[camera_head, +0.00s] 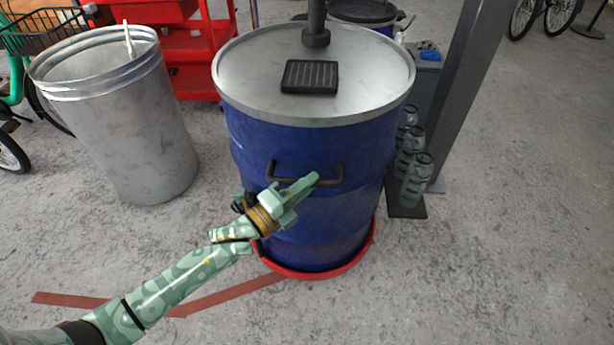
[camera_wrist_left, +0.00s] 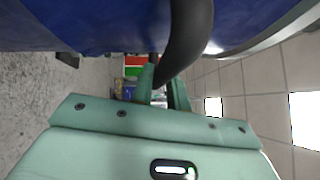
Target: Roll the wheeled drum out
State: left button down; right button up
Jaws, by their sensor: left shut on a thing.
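The wheeled drum (camera_head: 325,225) is a large blue barrel with a grey metal lid, standing upright on a red round base (camera_head: 312,275). Its dark bar handle (camera_head: 271,172) is on the side facing me. My left gripper (camera_head: 306,183) is at this handle, shut on it. In the left wrist view the dark curved handle (camera_wrist_left: 190,40) runs down between the fingers (camera_wrist_left: 163,88), with the blue drum wall (camera_wrist_left: 80,25) just beyond. The base's wheels are hidden. My right gripper is out of view.
A grey metal bin (camera_head: 130,130) stands left of the drum, with a red cart (camera_head: 195,55) behind. Dark red floor tape (camera_head: 225,295) lies in front. Floor at front right is clear.

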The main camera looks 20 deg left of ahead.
pick_arm(q)
jog(key=shift+s+d, duration=0.25)
jog(key=shift+s, duration=0.65)
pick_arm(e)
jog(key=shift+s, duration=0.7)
pick_arm(q)
jog(key=c, duration=1.5)
grip_release()
jog(key=shift+w+r, duration=0.1)
jog(key=shift+o, duration=0.7)
jog(key=shift+w, duration=0.1)
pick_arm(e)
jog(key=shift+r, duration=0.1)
